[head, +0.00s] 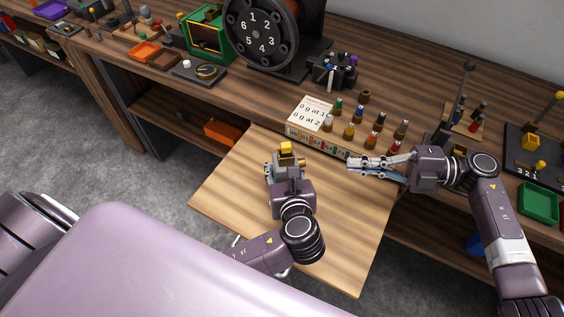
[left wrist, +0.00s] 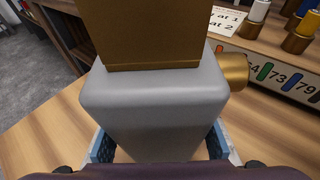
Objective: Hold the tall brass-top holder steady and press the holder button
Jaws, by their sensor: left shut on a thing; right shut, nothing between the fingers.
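The tall holder has a grey body (left wrist: 155,100) and a square brass top (left wrist: 150,35); its yellow-looking top (head: 286,148) shows in the head view above the pull-out wooden board. My left gripper (head: 284,165) is shut on the holder's body, with blue finger pads on both sides of it in the left wrist view. A round brass button (left wrist: 236,71) sticks out of the holder's right side in that view. My right gripper (head: 352,164) is shut and empty, to the right of the holder, pointing left at it and apart from it. The holder's lower end is hidden.
The wooden board (head: 235,185) is otherwise clear. Behind it, a numbered strip (head: 318,145) runs along the bench edge, with a paper card (head: 310,113) and several small coloured bottles near it. A large numbered wheel (head: 262,33) stands farther back.

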